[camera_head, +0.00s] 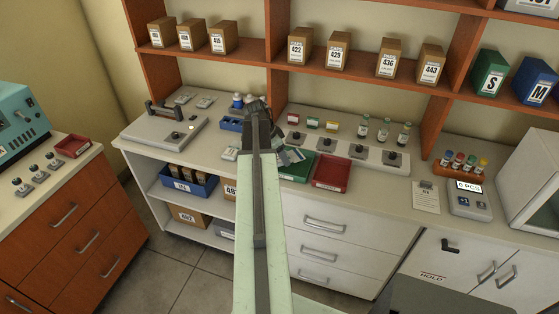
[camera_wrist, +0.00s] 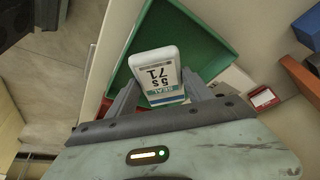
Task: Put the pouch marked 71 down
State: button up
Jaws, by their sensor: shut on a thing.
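The pouch shows against the green tray (camera_wrist: 215,48), which also lies on the counter in the head view (camera_head: 297,168). I cannot tell how high the pouch is above the tray. In the head view my arm hides most of my gripper, and I cannot make out the pouch surely.
A red tray (camera_head: 332,172) lies right of the green tray. A small white packet (camera_head: 230,153) lies left of my arm. Blue bin (camera_head: 231,124), a grey sealing device (camera_head: 160,132), and a switch panel (camera_head: 350,148) stand nearby. A scale (camera_head: 469,200) stands at the right.

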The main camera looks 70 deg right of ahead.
aim_at(278, 157)
jog(key=b+x, duration=0.4)
jog(key=shift+w+a+f, duration=0.15)
jog(key=shift+w, duration=0.25)
jog(key=shift+w+a, duration=0.15)
jog(key=shift+w, duration=0.15)
jog(key=o, duration=1.5)
jog(key=shift+r+p, duration=0.55)
jog(key=shift+p, duration=0.1)
jog(key=p+v, duration=1)
jog(key=v, duration=0.1)
jog(key=shift+a+r, duration=0.1)
